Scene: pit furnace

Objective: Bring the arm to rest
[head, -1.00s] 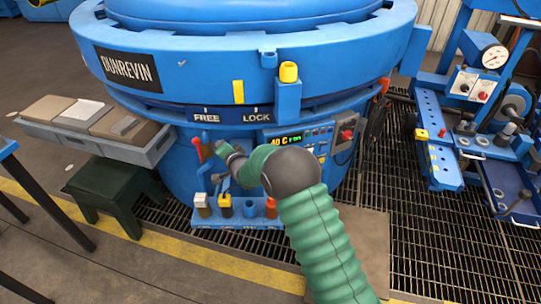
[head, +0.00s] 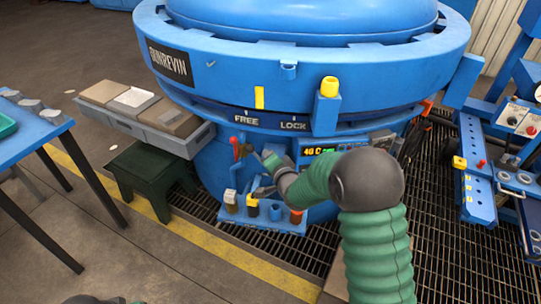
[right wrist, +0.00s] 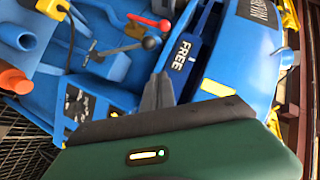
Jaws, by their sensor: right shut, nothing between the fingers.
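My right arm enters the head view from the lower right in a green ribbed sleeve. Its gripper (head: 258,154) is shut and empty, beside the red-handled lever (head: 236,147) on the front of the blue furnace (head: 300,120). In the right wrist view the dark fingers (right wrist: 158,92) are together, near the FREE label (right wrist: 180,55). The red-knobbed lever (right wrist: 150,43) and a grey lever (right wrist: 105,52) show beyond them, apart from the fingers in the picture. My left gripper's fingers are not seen.
A small rack (head: 262,224) with coloured plugs sits low on the furnace front. A grey tray (head: 185,142) projects at left above a green stool (head: 150,180). A blue table (head: 30,140) stands far left. A blue machine (head: 478,180) stands right. Floor lies open at lower left.

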